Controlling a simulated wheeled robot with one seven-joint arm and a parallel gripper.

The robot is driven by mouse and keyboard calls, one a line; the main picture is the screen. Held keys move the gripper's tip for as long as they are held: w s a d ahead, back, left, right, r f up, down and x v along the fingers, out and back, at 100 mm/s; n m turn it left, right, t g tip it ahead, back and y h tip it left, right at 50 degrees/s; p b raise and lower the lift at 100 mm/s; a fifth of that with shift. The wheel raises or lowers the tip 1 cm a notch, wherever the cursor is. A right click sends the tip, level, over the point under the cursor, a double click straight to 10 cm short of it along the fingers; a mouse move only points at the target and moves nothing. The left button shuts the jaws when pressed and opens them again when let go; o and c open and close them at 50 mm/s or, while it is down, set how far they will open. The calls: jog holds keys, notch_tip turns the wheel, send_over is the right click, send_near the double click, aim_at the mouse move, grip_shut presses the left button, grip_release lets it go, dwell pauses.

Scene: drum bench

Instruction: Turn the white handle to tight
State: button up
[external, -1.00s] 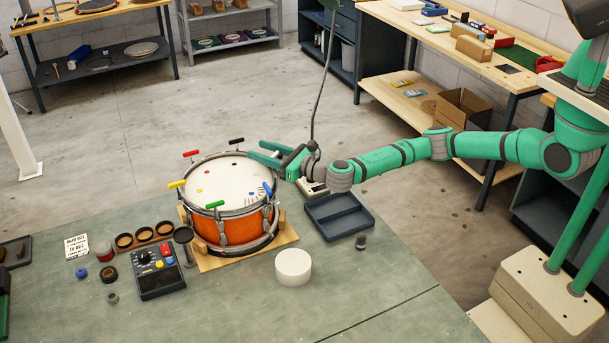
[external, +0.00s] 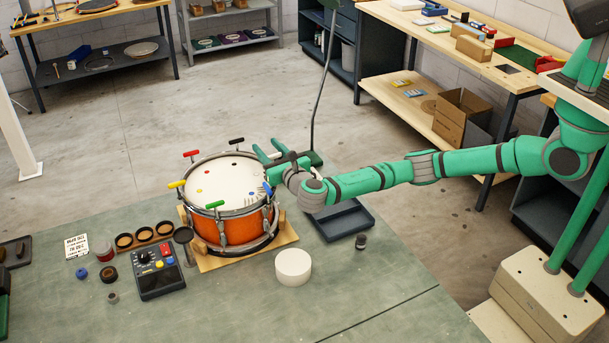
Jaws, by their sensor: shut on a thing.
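An orange snare drum (external: 232,232) with a white head stands on a wooden board. Coloured T-handles ring its rim: black (external: 237,140), red (external: 190,153), yellow (external: 177,184), green (external: 214,205) and blue (external: 267,188). The white handle cannot be made out; its place at the drum's back right is covered by my gripper. My gripper (external: 268,149) is at that back right rim, its green fingers pointing up and left in the picture. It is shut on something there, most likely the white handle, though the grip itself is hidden.
A dark blue tray (external: 345,226) lies right of the drum, partly under my arm. A white round block (external: 293,266) and a small dark cylinder (external: 361,242) stand in front. A control box (external: 158,272) sits at left. The bench's front right is clear.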

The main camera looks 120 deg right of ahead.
dwell(0.3)
jog(key=o, duration=1.1)
jog(key=shift+c, duration=0.2)
jog(key=a, duration=1)
jog(key=shift+s+a, duration=0.3)
jog(key=shift+s, duration=0.15)
